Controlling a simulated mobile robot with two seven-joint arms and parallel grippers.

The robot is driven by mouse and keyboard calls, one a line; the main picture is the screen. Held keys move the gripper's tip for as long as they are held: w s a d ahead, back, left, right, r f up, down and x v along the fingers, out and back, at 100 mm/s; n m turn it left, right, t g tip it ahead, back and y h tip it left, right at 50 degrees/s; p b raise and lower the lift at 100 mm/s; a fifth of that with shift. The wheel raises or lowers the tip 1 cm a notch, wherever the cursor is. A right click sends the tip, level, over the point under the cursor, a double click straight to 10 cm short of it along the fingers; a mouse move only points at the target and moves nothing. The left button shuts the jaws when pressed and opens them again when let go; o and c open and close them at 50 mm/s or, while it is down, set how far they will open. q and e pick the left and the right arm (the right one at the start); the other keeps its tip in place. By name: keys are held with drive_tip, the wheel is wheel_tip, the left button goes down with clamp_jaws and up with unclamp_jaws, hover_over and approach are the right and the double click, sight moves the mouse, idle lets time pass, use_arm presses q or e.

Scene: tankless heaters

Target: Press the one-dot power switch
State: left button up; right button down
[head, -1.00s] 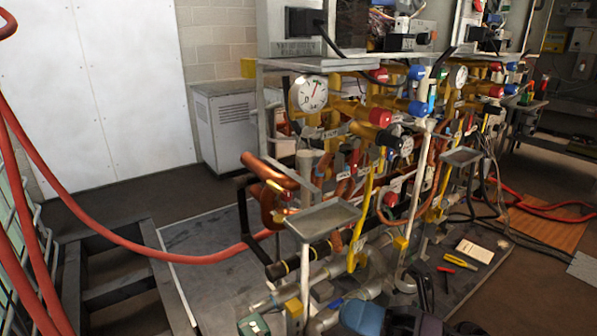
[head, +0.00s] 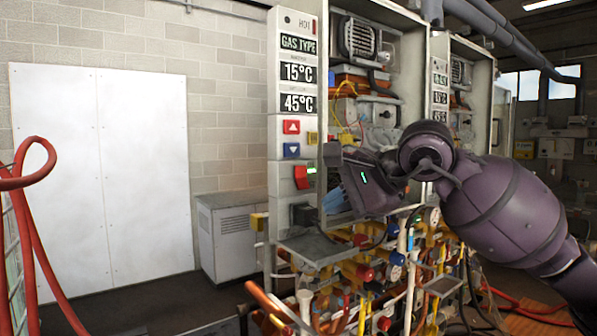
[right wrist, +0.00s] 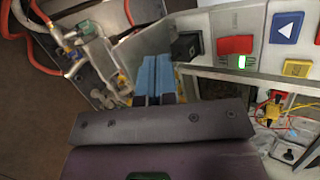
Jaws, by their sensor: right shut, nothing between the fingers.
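A red power switch (head: 301,177) with a lit green light beside it is on the front panel of the near heater. It also shows in the right wrist view (right wrist: 235,45), at the upper right. I cannot make out dot marks on it. My right gripper (head: 333,202) is in front of the heater, right of the switch and a little lower in the head view. Its blue fingers (right wrist: 155,75) are shut and empty. In the wrist view they point up the picture, left of the switch and apart from it. My left gripper is not in view.
Above the switch are a red up-arrow button (head: 291,127), a blue down-arrow button (head: 291,150) and displays reading 15°C and 45°C. A black plug (right wrist: 187,46) sits beside the switch. A second heater (head: 440,95) stands behind. Pipes and valves crowd the space below.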

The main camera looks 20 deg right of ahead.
sight(302, 184)
use_arm(q)
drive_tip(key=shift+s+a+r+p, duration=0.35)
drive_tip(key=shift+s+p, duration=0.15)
drive_tip(key=shift+p, duration=0.2)
use_arm(e)
drive_tip(key=d+r+t+h, duration=0.2)
drive_tip(key=d+r, duration=0.1)
drive_tip(key=r, duration=0.6)
drive_tip(key=shift+w+h, duration=0.3)
drive_tip(key=shift+w, duration=0.15)
drive_tip(key=p+x, duration=0.2)
drive_tip(key=x, duration=1.2)
drive_tip(key=shift+w+r, duration=0.1)
drive_tip(key=shift+r, duration=0.1)
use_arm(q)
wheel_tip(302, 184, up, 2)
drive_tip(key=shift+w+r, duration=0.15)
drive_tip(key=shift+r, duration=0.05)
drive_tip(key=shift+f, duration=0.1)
use_arm(e)
drive_tip(key=shift+d, duration=0.15)
